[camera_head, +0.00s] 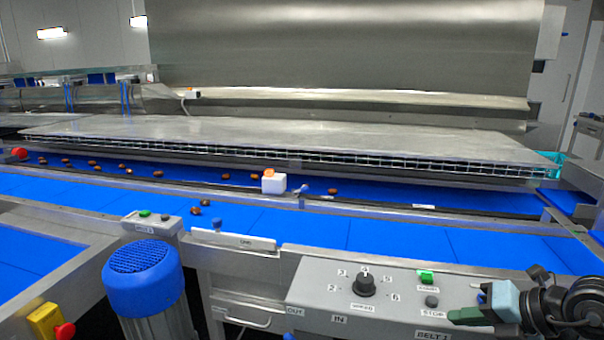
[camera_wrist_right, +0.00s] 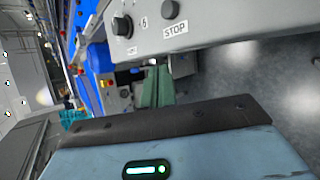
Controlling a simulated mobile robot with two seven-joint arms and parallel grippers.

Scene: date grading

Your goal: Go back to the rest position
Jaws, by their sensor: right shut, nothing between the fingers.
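My right gripper (camera_head: 466,314) is at the lower right of the head view, over the right end of the grey control panel (camera_head: 390,313). Its green fingers are shut and empty. In the right wrist view the fingers (camera_wrist_right: 155,88) show together below the panel's edge (camera_wrist_right: 150,45), near the black STOP button (camera_wrist_right: 169,9). I cannot tell whether they touch the panel. My left gripper is not in view.
Blue conveyor belts (camera_head: 310,232) cross the head view, with several brown dates (camera_head: 158,173) on them. A white block (camera_head: 273,183) stands at the belt's rail. A blue motor (camera_head: 143,277) stands at the front left, near a red button (camera_head: 64,331). Grey floor (camera_wrist_right: 275,75) is clear.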

